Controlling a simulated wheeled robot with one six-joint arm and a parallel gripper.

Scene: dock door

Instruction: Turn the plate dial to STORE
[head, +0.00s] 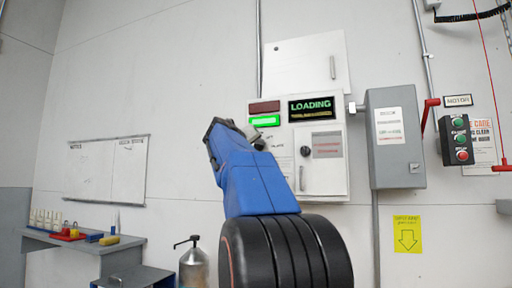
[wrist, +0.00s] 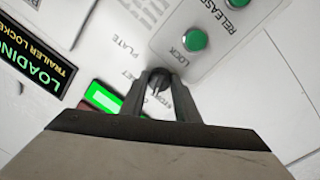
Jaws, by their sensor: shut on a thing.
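The plate dial (wrist: 158,76) is a small dark round knob on the white control panel (head: 341,184). My gripper (wrist: 157,84) is shut on the dial, one dark finger on each side of it. The word PLATE is printed near the dial; the smaller lettering around it is partly covered by the fingers, and I cannot read which position the dial points at. In the head view my blue arm reaches up to the panel's left side, and the fingers and dial are hard to make out there.
The display (head: 310,107) reads LOADING, beside a lit green lamp (head: 264,121) and dark red lamp (head: 264,107). Green LOCK (wrist: 194,40) and RELEASE buttons sit close to the fingers. A grey box (head: 396,140) with a red lever stands right of the panel.

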